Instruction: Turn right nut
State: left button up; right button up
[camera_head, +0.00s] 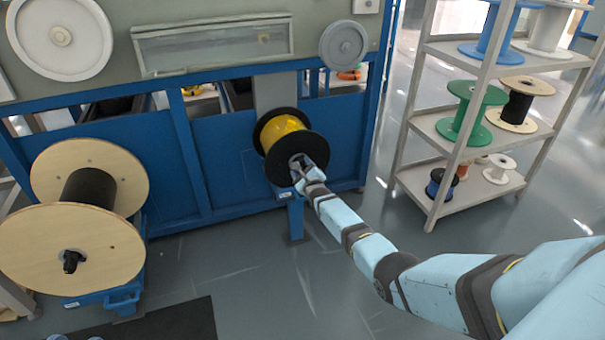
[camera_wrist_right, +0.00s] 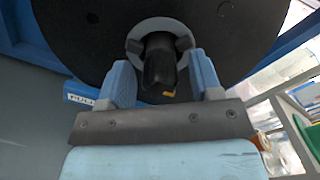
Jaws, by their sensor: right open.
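The right nut (camera_wrist_right: 159,62) is a dark knob on a shaft end, in the middle of a grey hub ring on the black flange (camera_wrist_right: 80,30) of a spool. In the head view the spool has yellow cable (camera_head: 282,131) and black flanges, mounted on the blue machine. My right gripper (camera_head: 302,167) reaches the spool's near flange and hides the nut in the head view. In the right wrist view the right gripper (camera_wrist_right: 160,85) is open, with one finger on each side of the nut. Whether the fingers touch it is unclear. My left gripper is not in view.
A wooden spool (camera_head: 85,220) with black cable stands at left on a blue stand. A white shelf (camera_head: 450,155) with several spools stands at right. The blue machine (camera_head: 235,165) fills the back. Open grey floor (camera_head: 250,280) lies in front.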

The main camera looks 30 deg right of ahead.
jog(key=c, duration=0.9)
